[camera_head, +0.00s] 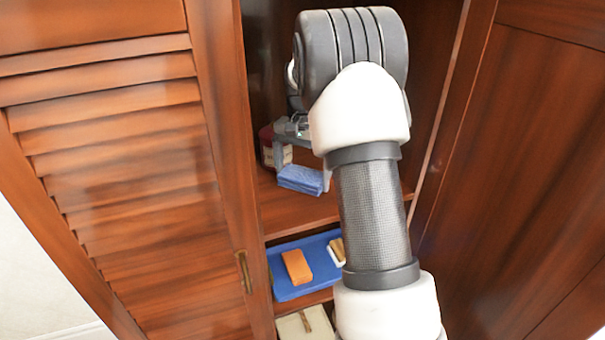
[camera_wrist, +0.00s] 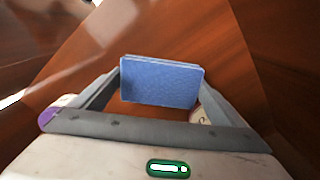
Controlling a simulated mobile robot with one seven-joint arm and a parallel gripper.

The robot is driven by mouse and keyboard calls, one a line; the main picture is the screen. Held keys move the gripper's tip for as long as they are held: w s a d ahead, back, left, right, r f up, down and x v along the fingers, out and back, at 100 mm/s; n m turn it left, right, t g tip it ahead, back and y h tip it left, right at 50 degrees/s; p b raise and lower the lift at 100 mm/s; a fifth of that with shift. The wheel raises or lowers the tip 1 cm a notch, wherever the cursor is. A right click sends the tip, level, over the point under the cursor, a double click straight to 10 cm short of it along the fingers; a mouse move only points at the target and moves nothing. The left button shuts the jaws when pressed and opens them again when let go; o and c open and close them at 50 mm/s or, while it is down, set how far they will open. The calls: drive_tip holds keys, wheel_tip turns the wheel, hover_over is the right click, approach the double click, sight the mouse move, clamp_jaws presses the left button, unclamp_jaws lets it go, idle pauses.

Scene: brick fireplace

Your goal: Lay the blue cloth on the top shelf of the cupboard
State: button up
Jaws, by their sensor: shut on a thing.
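The blue cloth (camera_head: 301,178) is a small folded block inside the open cupboard, at the level of the upper visible shelf (camera_head: 298,212). It also shows in the wrist view (camera_wrist: 160,82), pinched at its two sides between the fingers. My gripper (camera_wrist: 160,88) is shut on it. In the head view my gripper (camera_head: 302,165) is partly hidden by my arm, which reaches in from the front. The cloth is low over the shelf boards; I cannot tell whether it touches them.
A red and pale container (camera_head: 268,142) stands behind and left of my gripper. The shelf below holds a blue tray (camera_head: 283,291) with an orange block (camera_head: 297,267) and a pale brush-like item (camera_head: 337,250). A louvred door (camera_head: 120,150) stands left. Bare shelf shows in front of the cloth.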

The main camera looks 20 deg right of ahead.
sight(303, 175)
drive_tip(key=o, duration=0.8)
drive_tip(key=shift+r, duration=0.1)
wheel_tip(303, 175, up, 8)
drive_tip(key=shift+f+p, duration=0.2)
drive_tip(key=shift+p, duration=0.3)
